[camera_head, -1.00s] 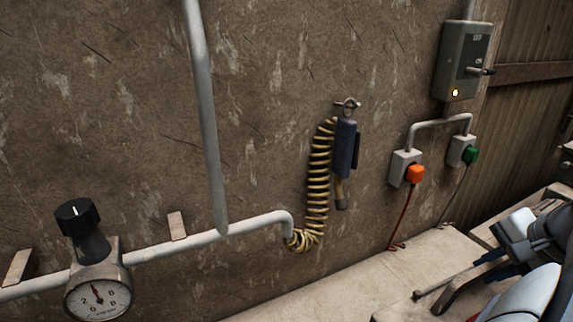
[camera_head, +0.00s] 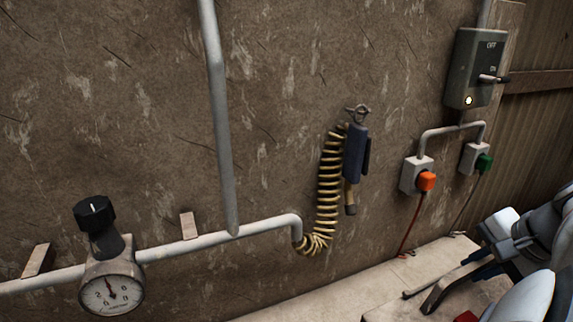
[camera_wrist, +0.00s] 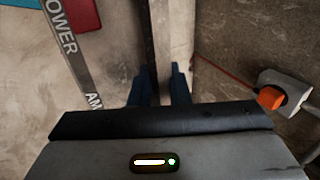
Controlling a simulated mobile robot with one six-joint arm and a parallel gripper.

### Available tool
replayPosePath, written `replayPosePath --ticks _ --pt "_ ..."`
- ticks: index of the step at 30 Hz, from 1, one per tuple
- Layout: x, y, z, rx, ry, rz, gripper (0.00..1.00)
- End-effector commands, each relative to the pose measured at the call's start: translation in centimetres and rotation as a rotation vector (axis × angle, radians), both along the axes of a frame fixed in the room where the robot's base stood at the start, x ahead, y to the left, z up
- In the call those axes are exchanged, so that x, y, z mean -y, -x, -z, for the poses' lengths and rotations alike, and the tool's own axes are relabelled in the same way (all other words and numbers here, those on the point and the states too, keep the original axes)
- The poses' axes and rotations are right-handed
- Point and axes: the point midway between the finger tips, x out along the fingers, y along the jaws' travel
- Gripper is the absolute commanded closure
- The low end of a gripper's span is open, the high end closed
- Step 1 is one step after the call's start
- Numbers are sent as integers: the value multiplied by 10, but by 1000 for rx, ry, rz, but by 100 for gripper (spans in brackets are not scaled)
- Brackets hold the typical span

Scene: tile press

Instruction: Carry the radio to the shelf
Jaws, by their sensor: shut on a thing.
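In the wrist view, my gripper (camera_wrist: 157,92) has blue fingers closed around a dark bar (camera_wrist: 149,45). It looks like the handle of the radio; most of the radio is hidden. In the head view, my gripper (camera_head: 474,263) is at the lower right, with a dark curved bar (camera_head: 434,298) in front of the fingers. A grey strip with the lettering POWER and AM (camera_wrist: 68,50) runs left of the fingers in the wrist view; I cannot tell whether it belongs to the radio. The shelf cannot be made out in either view.
A hose coil (camera_head: 328,190), a pipe (camera_head: 217,120) and a pressure gauge (camera_head: 111,288) are on the wall. A pale ledge (camera_head: 335,296) runs along the wall.

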Motion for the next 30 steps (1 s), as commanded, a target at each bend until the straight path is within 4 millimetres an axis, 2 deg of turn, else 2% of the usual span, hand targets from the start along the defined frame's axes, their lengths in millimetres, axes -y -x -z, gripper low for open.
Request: replayPosePath --ticks 11,21,30 --pt "-23 -62 -5 2 1 -5 100" --pt "-47 -128 -5 4 1 -2 100" --pt "-59 -163 -4 5 2 2 100"
